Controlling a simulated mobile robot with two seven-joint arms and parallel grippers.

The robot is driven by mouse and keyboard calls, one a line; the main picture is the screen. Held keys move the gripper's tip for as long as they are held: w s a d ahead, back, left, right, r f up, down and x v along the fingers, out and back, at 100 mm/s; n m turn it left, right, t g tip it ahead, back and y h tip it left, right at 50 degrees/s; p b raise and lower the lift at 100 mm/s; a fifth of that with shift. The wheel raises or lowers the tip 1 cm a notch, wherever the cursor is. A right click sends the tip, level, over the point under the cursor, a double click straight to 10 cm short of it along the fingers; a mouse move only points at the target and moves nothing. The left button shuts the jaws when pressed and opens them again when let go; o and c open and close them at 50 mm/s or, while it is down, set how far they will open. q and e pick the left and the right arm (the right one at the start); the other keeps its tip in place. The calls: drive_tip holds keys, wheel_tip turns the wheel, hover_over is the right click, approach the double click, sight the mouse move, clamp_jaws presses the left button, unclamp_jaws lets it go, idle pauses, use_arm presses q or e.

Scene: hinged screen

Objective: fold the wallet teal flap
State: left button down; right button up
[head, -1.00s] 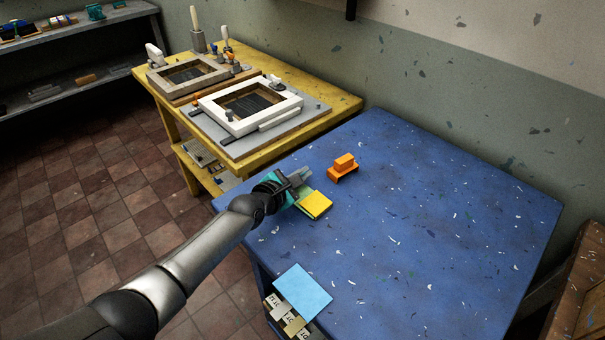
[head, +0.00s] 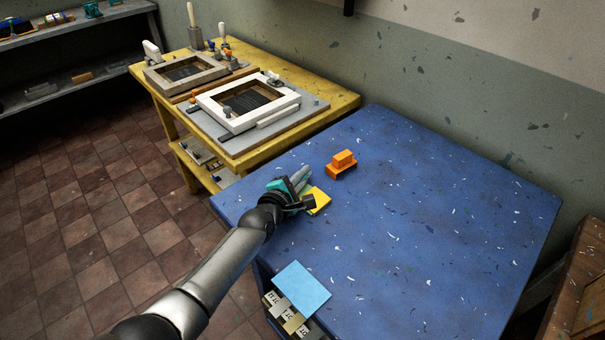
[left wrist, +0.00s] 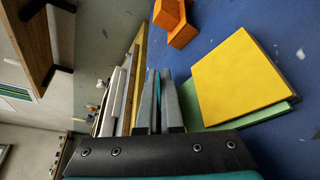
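The wallet lies on the blue table, with a yellow panel (head: 319,200) that shows larger in the left wrist view (left wrist: 240,78). A light green layer (left wrist: 262,114) sticks out from under the yellow panel. My left gripper (head: 304,175) is beside the wallet's left edge and hides part of it. In the left wrist view its two grey fingers (left wrist: 159,92) are close together, with a thin teal strip (left wrist: 157,88) between them, which looks like the teal flap seen edge-on. The rest of the flap is hidden. My right gripper is in neither view.
An orange stepped block (head: 342,164) stands behind the wallet. A light blue sheet (head: 302,287) lies at the table's near edge, above some labelled cards (head: 288,318). A yellow bench with framed screens (head: 248,104) stands at the back left. The table's right side is clear.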

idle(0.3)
use_arm(q)
drive_tip(key=c, duration=1.1)
unclamp_jaws()
drive_tip(key=shift+o, duration=0.2)
drive_tip(key=shift+s+f, duration=0.1)
drive_tip(key=shift+f, duration=0.05)
